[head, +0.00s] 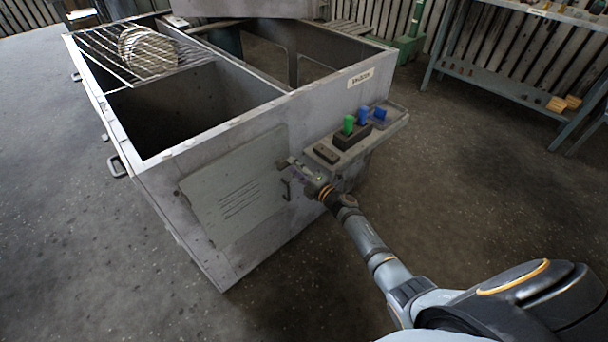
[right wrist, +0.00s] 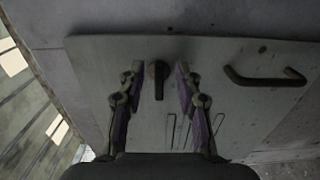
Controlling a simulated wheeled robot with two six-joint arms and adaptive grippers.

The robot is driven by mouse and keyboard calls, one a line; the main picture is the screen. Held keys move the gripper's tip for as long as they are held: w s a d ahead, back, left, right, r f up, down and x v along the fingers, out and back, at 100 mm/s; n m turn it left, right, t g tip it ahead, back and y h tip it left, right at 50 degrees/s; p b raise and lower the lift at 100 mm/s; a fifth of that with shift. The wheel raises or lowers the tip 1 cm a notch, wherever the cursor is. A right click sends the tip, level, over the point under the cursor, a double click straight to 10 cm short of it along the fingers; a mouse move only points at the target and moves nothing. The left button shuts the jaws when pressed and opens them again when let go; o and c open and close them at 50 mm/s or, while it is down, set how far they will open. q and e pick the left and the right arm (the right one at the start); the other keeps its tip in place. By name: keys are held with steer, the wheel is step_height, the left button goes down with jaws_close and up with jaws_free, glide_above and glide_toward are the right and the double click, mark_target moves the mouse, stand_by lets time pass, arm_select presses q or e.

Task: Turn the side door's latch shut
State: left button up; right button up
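The grey side door (head: 230,200) is a flat, slotted panel lying against the side wall of the metal housing. It fills most of the right wrist view (right wrist: 235,60). The latch (right wrist: 158,82) is a small dark bar with a rounded end, lying at right angles to the door's dark bar handle (right wrist: 265,80). The handle also shows in the head view (head: 287,190). My right gripper (head: 290,164) is at the door's upper right corner, hiding the latch there. In the right wrist view its fingers (right wrist: 158,90) are open, one on each side of the latch, with gaps visible. My left gripper is out of view.
A shelf with a switch block (head: 352,137) and green and blue knobs juts from the housing just above my right gripper. The housing (head: 110,120) is open on top, with a wire rack (head: 105,55) at the back left. Floor around it is clear.

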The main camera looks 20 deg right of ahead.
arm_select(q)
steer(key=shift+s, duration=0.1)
arm_select(e)
steer(key=v, duration=1)
steer(key=shift+s, duration=0.3)
steer(key=shift+d, duration=0.1)
